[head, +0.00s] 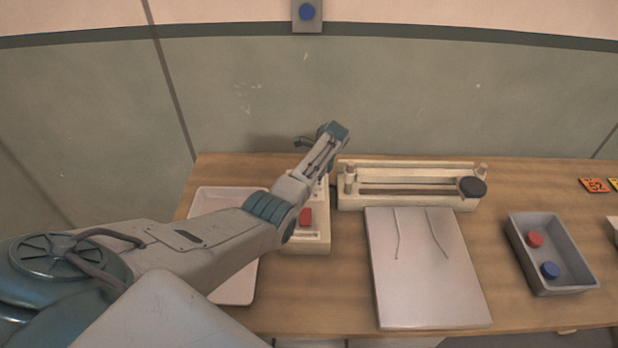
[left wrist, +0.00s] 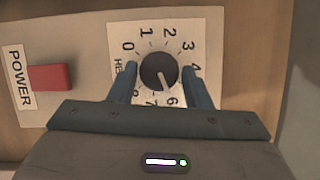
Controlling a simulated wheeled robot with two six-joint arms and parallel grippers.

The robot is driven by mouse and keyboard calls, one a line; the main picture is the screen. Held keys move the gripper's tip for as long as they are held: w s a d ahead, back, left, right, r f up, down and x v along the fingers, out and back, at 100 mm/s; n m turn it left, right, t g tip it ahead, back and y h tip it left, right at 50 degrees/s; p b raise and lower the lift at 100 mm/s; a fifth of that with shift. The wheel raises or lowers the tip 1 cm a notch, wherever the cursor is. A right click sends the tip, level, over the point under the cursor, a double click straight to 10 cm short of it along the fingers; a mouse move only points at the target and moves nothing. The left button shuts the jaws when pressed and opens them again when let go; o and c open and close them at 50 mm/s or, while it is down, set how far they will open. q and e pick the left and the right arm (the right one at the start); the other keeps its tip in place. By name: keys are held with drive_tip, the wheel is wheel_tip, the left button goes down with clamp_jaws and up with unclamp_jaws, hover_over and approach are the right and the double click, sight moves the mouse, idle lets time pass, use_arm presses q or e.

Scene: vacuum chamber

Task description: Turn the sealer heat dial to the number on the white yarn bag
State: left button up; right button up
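The cream sealer control box (head: 312,243) stands on the table with a red power switch (head: 305,217), which also shows in the left wrist view (left wrist: 49,78). The black heat dial (left wrist: 159,70) sits on a white number scale (left wrist: 122,38); its white pointer line points down and slightly right, near the 6. The 5 is hidden by a finger. My left gripper (left wrist: 159,85) is open, one finger on each side of the dial, with small gaps; it hides the dial in the head view (head: 322,150). I cannot make out a white yarn bag or its number. My right gripper is out of view.
A long cream sealer bar (head: 410,202) with a black round knob (head: 472,187) stands behind a pale flat slab (head: 430,290) bearing two thin dark lines. A white tray (head: 237,292) lies left. A grey bin (head: 567,279) and number cards (head: 594,185) are right.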

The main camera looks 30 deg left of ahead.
use_arm(q)
drive_tip(key=shift+o, duration=1.2)
drive_tip(key=b+v, duration=0.3)
drive_tip(key=v, duration=0.7)
drive_tip(key=shift+r, duration=0.4)
drive_tip(key=shift+d+f, duration=0.15)
